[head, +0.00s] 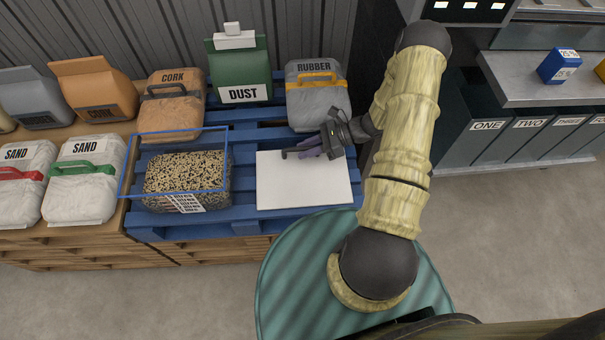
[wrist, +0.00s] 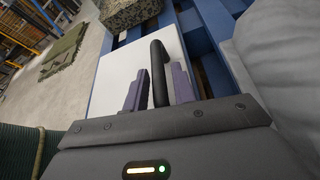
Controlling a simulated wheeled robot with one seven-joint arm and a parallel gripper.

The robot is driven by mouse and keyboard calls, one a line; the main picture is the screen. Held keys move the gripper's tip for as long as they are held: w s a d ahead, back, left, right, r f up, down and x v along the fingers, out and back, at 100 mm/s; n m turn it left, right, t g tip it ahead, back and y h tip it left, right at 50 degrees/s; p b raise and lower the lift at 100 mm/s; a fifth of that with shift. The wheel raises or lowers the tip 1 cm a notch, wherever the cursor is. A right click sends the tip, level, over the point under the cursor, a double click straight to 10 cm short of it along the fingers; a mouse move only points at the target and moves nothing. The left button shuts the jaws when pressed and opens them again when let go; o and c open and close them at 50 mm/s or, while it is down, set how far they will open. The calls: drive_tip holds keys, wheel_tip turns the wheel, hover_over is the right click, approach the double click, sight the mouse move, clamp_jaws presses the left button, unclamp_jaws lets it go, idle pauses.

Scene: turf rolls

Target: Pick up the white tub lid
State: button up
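The white tub lid (head: 305,188) is a flat white rectangle lying on the blue pallet, right of the granule-filled tub. A black curved handle (wrist: 157,72) rises from it in the wrist view, where the lid (wrist: 119,72) shows behind my fingers. My gripper (head: 308,149) is over the lid's far edge in the head view. In the wrist view, its two purple fingers (wrist: 160,88) stand apart on either side of the handle, with small gaps visible. The gripper looks open and hides part of the lid and handle.
The tub of speckled granules (head: 185,178) has a blue rim frame (head: 125,180). A RUBBER bag (head: 315,105), a green DUST bag (head: 240,75) and a CORK bag (head: 172,108) stand behind on the blue pallet (head: 200,226). Grey bins (head: 487,145) stand at right.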

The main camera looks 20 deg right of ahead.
clamp_jaws()
wheel_tip(320, 180, up, 9)
drive_tip(key=shift+f+p, duration=0.1)
drive_tip(key=shift+p, duration=0.95)
drive_tip(key=shift+s+r, duration=0.1)
drive_tip(key=shift+r, duration=0.55)
